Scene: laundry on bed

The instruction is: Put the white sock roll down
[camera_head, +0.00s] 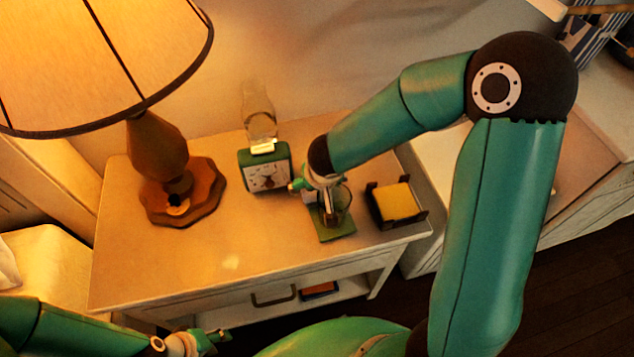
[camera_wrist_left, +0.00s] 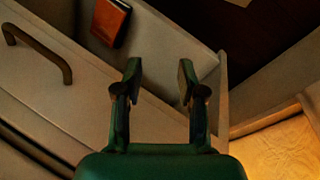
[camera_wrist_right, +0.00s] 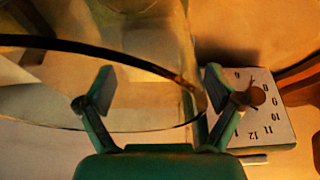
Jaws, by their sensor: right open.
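I cannot make out a white sock roll in any view. My right gripper (camera_head: 322,192) is over the nightstand, at a drinking glass (camera_head: 343,203) that stands on a green coaster (camera_head: 340,237). In the right wrist view its fingers (camera_wrist_right: 158,82) are open, with the clear glass rim (camera_wrist_right: 150,67) large across them and no sock between them. My left gripper (camera_head: 220,338) is low, in front of the nightstand. In the left wrist view its fingers (camera_wrist_left: 160,75) are open and empty, above an open drawer.
The nightstand (camera_head: 235,268) holds a lamp (camera_head: 158,150), a green clock (camera_head: 265,170), a glass bottle shape (camera_head: 259,110) behind it and a holder with yellow notes (camera_head: 396,202). The open drawer (camera_head: 352,286) holds an orange-brown book (camera_wrist_left: 110,20). The nightstand's front left top is clear.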

